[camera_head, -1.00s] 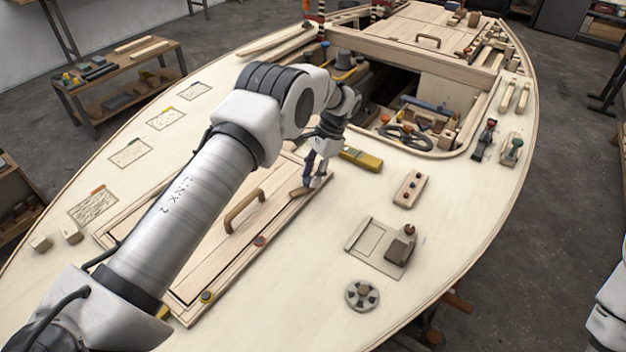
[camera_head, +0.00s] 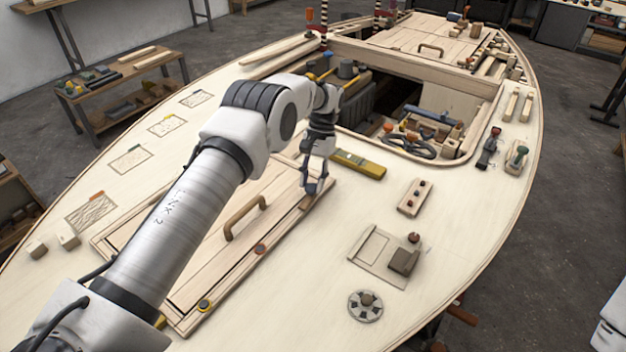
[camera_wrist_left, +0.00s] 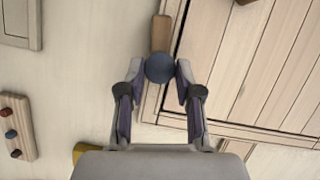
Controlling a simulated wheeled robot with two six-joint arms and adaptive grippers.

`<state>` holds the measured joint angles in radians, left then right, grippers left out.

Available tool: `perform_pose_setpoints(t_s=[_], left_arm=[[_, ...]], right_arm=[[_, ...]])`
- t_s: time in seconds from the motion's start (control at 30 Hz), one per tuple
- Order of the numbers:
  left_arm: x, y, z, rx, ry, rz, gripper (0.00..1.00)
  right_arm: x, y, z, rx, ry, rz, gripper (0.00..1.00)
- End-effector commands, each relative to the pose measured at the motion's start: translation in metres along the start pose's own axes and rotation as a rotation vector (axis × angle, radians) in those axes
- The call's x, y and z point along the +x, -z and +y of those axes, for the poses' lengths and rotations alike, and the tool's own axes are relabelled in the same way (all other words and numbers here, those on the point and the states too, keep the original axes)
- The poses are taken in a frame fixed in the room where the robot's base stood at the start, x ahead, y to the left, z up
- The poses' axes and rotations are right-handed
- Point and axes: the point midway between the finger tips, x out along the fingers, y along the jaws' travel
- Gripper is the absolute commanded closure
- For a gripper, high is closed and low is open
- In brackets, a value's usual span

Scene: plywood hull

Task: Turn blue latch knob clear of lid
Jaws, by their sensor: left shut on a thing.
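The blue latch knob (camera_wrist_left: 160,69) sits between the fingertips of my left gripper (camera_wrist_left: 160,75), which is shut on it. The wooden latch bar (camera_wrist_left: 161,32) runs from the knob alongside the lid's edge and looks just outside it; the fingers hide part of the pivot. In the head view my left gripper (camera_head: 313,187) points down at the lid's far right corner. The pale plank lid (camera_head: 210,257) has a brown handle (camera_head: 245,217) and lies flat. My right gripper is out of view.
A yellow tool (camera_head: 358,164) lies beyond the gripper. A peg block (camera_head: 415,197) and latch plate (camera_head: 385,253) are to the right. An open hatch lies behind.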

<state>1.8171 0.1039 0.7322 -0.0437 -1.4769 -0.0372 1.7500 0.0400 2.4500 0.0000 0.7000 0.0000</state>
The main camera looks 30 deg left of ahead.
Motion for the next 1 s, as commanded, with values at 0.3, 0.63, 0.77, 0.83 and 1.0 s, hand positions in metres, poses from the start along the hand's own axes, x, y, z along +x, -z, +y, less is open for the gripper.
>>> perform_pose_setpoints(t_s=[0.3, 0.63, 0.77, 0.83, 1.0], left_arm=[[0.004, -0.001, 0.0, -0.006, -0.003, -0.009, 1.0], [0.002, 0.0, 0.0, -0.005, -0.002, -0.004, 0.4], [0.0, 0.0, 0.0, -0.005, -0.001, -0.002, 0.4], [-0.004, 0.0, 0.0, -0.005, -0.001, 0.0, 0.4], [-0.032, 0.001, 0.0, -0.005, -0.001, 0.003, 0.4]], right_arm=[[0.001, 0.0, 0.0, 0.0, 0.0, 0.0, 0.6], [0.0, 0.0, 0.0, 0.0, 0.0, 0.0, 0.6], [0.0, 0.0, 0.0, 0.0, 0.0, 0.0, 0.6], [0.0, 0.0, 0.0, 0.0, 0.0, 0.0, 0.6], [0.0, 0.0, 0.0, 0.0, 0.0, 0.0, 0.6]])
